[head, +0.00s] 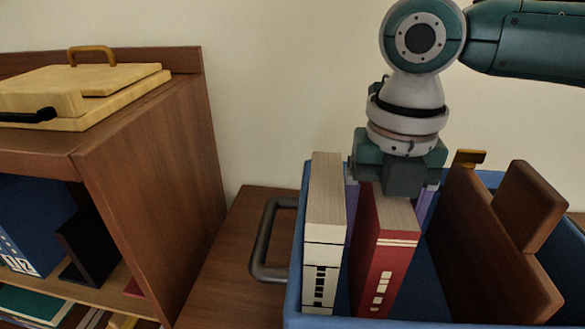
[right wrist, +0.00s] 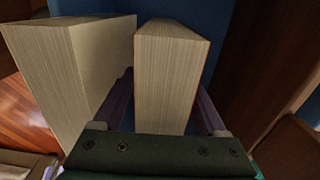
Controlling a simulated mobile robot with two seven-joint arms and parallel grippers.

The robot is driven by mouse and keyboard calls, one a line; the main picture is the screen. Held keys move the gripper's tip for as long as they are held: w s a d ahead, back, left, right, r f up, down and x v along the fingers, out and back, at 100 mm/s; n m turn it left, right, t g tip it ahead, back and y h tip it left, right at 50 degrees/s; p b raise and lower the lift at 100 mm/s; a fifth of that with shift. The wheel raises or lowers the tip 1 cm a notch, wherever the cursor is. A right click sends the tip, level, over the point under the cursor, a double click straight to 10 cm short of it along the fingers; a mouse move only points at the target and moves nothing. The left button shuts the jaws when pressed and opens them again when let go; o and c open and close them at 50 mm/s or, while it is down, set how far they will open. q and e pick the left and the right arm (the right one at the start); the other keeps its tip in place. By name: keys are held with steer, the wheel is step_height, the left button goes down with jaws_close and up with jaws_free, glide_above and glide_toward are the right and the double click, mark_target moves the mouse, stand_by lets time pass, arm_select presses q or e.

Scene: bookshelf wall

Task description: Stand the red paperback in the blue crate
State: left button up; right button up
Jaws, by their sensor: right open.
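The red paperback (head: 386,255) stands upright in the blue crate (head: 292,305), spine toward the head camera. A white book (head: 326,230) stands upright just to its left. My right gripper (head: 392,195) is over the far part of the red paperback, pointing down, with its fingers apart on either side of the book. In the right wrist view the page edges of the red paperback (right wrist: 170,75) lie between the two purple fingers (right wrist: 162,105), with a small gap visible at the sides. The book's bottom edge is hidden. My left gripper is not in view.
Brown wooden boards (head: 490,240) stand in the crate's right part, with some free room between them and the red paperback. A grey handle (head: 267,240) sticks out left of the crate. A wooden shelf (head: 150,170) with a cream-coloured case (head: 85,90) on top stands at left.

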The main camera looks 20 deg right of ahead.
step_height(320, 180, up, 11)
steer(key=shift+r+p, duration=0.15)
steer(key=shift+p, duration=0.6)
steer(key=shift+r, duration=0.5)
